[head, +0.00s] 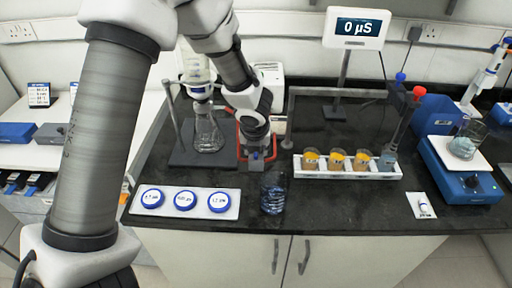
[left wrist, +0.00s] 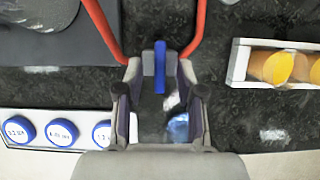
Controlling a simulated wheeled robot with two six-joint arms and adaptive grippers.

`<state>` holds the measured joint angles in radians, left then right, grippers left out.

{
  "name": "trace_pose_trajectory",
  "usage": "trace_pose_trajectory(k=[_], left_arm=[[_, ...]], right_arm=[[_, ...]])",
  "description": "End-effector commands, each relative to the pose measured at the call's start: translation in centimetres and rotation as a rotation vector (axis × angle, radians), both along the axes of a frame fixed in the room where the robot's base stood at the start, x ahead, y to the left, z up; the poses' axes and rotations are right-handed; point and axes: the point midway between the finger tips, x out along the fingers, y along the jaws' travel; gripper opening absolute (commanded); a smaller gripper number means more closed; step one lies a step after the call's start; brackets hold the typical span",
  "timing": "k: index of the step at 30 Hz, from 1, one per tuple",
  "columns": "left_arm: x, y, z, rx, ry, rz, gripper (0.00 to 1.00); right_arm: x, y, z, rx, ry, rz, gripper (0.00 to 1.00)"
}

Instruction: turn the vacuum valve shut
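The vacuum valve shows in the left wrist view as a small grey body with a blue lever (left wrist: 160,66), and the lever points along the gripper's axis. Red tubing (left wrist: 197,30) runs from both sides of it. My left gripper (left wrist: 160,75) has its fingers apart, one on each side of the valve, with the lever between them. Gaps show beside the lever, and I cannot tell whether the fingers touch the valve body. In the head view the left gripper (head: 258,152) is low over the bench and largely hides the valve. My right gripper is in neither view.
A flask (head: 208,135) stands on a dark stand base left of the gripper. A glass of blue contents (head: 272,195) stands just in front.

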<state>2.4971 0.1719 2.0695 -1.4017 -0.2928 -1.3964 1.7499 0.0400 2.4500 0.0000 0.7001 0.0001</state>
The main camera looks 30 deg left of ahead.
Motion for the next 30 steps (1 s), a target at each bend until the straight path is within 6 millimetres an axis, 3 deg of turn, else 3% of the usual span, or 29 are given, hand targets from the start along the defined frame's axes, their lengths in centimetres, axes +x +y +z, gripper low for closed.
trace_pose_trajectory(k=[5, 8, 19, 23, 30], left_arm=[[-0.1, -0.1, 0.6, 0.002, -0.003, 0.000, 0.38], [-0.5, -0.4, 2.1, 0.001, -0.005, 0.001, 0.38], [-3.4, -2.0, 10.0, 0.002, -0.005, 0.002, 0.38], [-3.9, -2.3, 11.0, 0.000, -0.001, 0.001, 0.38], [-3.9, -2.3, 11.1, 0.000, 0.001, -0.001, 0.38]], right_arm=[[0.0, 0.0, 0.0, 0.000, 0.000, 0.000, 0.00], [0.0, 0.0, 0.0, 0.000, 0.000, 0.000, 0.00], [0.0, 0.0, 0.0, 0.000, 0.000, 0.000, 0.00], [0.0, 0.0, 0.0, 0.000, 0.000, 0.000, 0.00], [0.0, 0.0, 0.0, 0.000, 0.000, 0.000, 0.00]])
